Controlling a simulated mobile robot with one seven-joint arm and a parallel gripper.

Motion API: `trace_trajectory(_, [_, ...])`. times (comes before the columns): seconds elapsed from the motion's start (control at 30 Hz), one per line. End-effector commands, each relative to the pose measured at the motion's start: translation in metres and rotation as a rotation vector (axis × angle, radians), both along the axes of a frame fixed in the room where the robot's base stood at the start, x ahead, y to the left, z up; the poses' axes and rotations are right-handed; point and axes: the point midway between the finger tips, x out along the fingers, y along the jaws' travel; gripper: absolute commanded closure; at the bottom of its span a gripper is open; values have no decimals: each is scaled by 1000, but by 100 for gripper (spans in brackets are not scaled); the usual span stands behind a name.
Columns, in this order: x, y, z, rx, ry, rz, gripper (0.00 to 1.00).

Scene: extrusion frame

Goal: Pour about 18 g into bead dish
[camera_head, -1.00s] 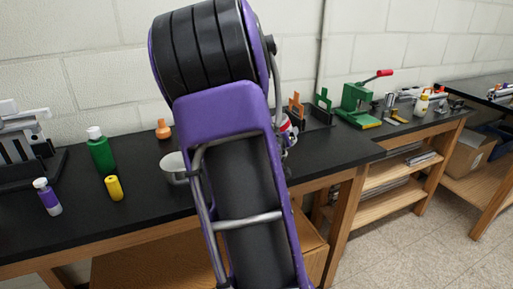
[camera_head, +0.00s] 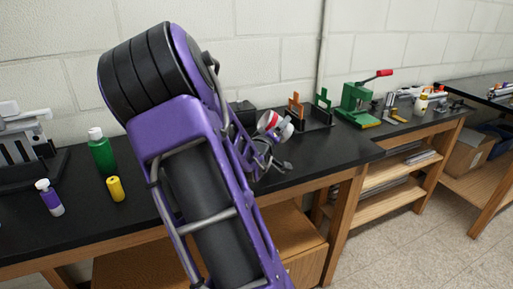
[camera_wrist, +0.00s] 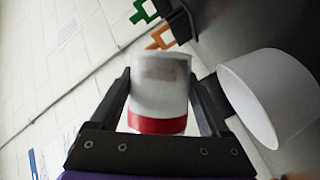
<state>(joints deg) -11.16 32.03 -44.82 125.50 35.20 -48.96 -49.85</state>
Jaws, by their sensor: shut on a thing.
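My gripper (camera_wrist: 163,84) is shut on a white container (camera_wrist: 160,75) with a red band. In the head view, the held container (camera_head: 269,121) is tilted above the black bench, to the right of my arm. Its inside and contents do not show. In the wrist view, a pale round dish (camera_wrist: 270,92), probably the bead dish, stands on the dark bench just to the right of the gripper. It looks apart from the container. No beads or falling stream can be made out.
A green bottle (camera_head: 102,152), a yellow bottle (camera_head: 116,189) and a white-and-purple bottle (camera_head: 49,198) stand on the bench (camera_head: 85,222) at left. Orange and green brackets (camera_head: 295,107) and a green press (camera_head: 355,102) stand to the right. The bench's front right is clear.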

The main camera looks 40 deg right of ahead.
Motion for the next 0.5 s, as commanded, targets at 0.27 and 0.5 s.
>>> trace_trajectory(0.27, [0, 0, -7, -116, 79, 0, 79])
trace_trajectory(0.5, [1, 2, 1, -215, 144, 0, 79])
